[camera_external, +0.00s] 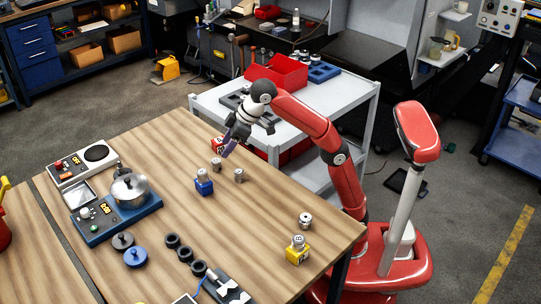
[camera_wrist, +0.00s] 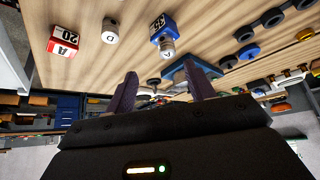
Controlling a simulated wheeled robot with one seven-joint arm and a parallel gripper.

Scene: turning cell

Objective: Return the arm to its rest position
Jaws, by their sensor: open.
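My red arm reaches over the right part of the wooden table (camera_external: 150,160). My gripper (camera_external: 229,148) is open above the table, near its far edge, beside a red block and a small metal cylinder. In the wrist view my gripper (camera_wrist: 158,86) shows two purple fingers spread apart with nothing between them. The table surface shows beyond them.
A blue block (camera_external: 204,187) with a metal piece, a yellow block (camera_external: 297,255) and loose cylinders (camera_external: 239,175) stand on the table. A blue device with a pot (camera_external: 130,190) stands left. A white cart (camera_external: 362,92) with a red bin (camera_external: 277,76) stands behind.

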